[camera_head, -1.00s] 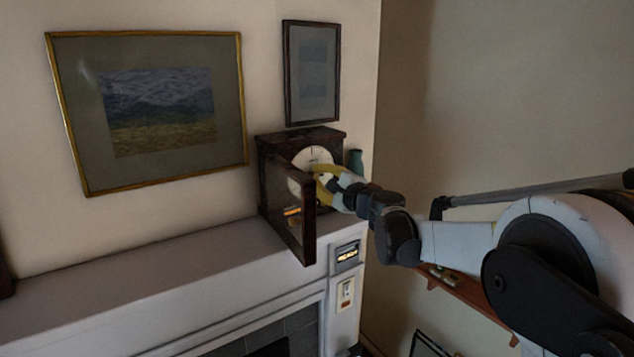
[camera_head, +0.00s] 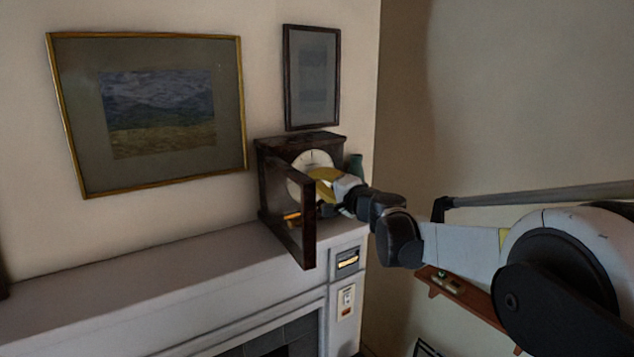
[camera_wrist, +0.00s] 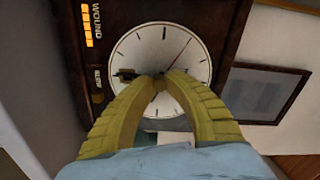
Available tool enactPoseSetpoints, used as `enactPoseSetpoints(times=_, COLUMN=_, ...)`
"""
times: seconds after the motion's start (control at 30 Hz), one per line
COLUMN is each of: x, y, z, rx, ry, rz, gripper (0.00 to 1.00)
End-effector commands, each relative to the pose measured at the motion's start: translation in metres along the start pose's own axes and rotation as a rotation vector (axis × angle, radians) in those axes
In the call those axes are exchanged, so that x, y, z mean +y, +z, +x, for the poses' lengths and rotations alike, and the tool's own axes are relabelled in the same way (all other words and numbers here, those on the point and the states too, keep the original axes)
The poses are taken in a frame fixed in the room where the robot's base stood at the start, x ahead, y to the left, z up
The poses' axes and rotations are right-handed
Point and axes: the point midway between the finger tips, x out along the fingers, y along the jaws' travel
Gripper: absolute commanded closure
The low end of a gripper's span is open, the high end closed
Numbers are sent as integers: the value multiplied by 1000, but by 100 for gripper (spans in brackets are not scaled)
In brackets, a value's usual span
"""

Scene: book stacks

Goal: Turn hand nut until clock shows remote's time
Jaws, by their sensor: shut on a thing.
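The clock (camera_head: 272,150) is a dark wooden case on the mantel with its door (camera_head: 308,225) swung open. Its white dial (camera_wrist: 140,47) has black ticks, an ornate dark hand pointing left and a thin red hand pointing up and right in the wrist view. My gripper (camera_wrist: 160,80) has its yellow fingers closed together at the dial's centre, shut on the hand nut, which they hide. I cannot clearly identify the remote.
A lit strip marked WOUND (camera_wrist: 89,25) is beside the dial. A panel with a lit display (camera_head: 347,260) and a switch (camera_head: 346,302) are on the mantel's end. A green vase (camera_head: 355,165) stands beside the clock. A wooden shelf (camera_head: 470,299) with small items is at lower right.

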Motion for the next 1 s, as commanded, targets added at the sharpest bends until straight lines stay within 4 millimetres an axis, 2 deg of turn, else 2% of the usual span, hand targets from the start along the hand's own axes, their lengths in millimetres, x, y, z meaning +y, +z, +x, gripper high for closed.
enactPoseSetpoints(times=0.43, x=0, y=0, z=0, rx=0, ry=0, rz=-10, gripper=100)
enactPoseSetpoints(times=0.47, x=0, y=0, z=0, rx=0, ry=0, rz=-10, gripper=83)
enactPoseSetpoints(times=0.53, x=0, y=0, z=0, rx=0, ry=0, rz=-10, gripper=62)
enactPoseSetpoints(times=0.87, x=0, y=0, z=-2, rx=0, ry=0, rz=-10, gripper=60)
enactPoseSetpoints(times=1.0, x=0, y=0, z=-17, rx=2, ry=0, rz=-10, gripper=60)
